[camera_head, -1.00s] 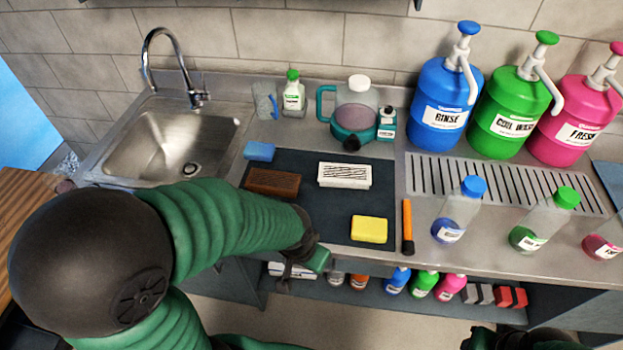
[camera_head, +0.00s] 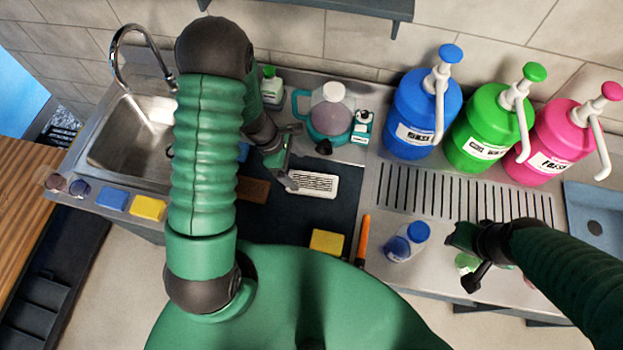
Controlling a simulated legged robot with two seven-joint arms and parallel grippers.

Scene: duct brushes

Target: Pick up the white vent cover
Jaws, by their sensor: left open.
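The white vent cover (camera_head: 314,184) is a small slotted rectangular piece lying flat on the dark mat (camera_head: 275,221). My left gripper (camera_head: 289,163) is open at its upper left edge, with a fingertip close over its left end. I cannot tell if they touch. My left arm comes down in front of the sink and covers part of the mat. My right gripper (camera_head: 468,258) is over the right part of the counter, near a green-capped bottle (camera_head: 466,263) that is mostly hidden; its jaws are unclear.
A brown brush block (camera_head: 253,190) lies left of the cover, and a yellow sponge (camera_head: 327,242) and orange-handled tool (camera_head: 363,240) lie nearer. A teal jug (camera_head: 327,118) stands behind. Large blue (camera_head: 412,115), green (camera_head: 485,135) and pink (camera_head: 556,145) pump bottles line the back.

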